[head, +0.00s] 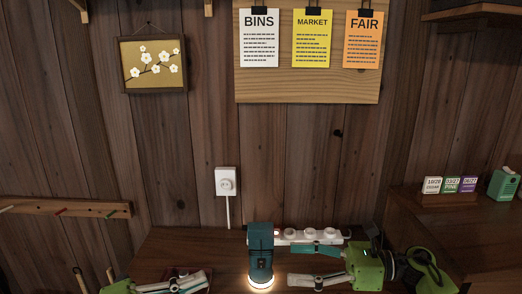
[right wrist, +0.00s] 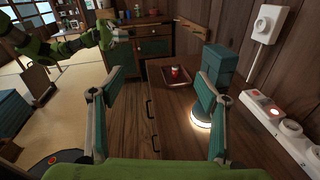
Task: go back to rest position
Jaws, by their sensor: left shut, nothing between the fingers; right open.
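My right gripper (head: 294,264) is open, at the bottom right of centre in the head view, its fingers pointing left. It also shows in the right wrist view (right wrist: 150,88), with nothing between its spread fingers. A teal lamp (head: 261,252) with a lit base stands upright on the wooden counter, left of the right fingertips. In the right wrist view the lamp (right wrist: 211,72) is beyond the right-hand finger. My left gripper (head: 203,279) is shut and empty at the bottom left of the head view, partly cut off. It also shows at upper left in the right wrist view (right wrist: 122,36).
A white power strip (head: 298,236) lies behind the lamp, below a wall socket (head: 227,181). A tray (right wrist: 166,80) with a small red item (right wrist: 175,71) lies on the counter. A shelf at right holds date blocks (head: 451,185) and a green device (head: 503,185). Tatami floor is open at left.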

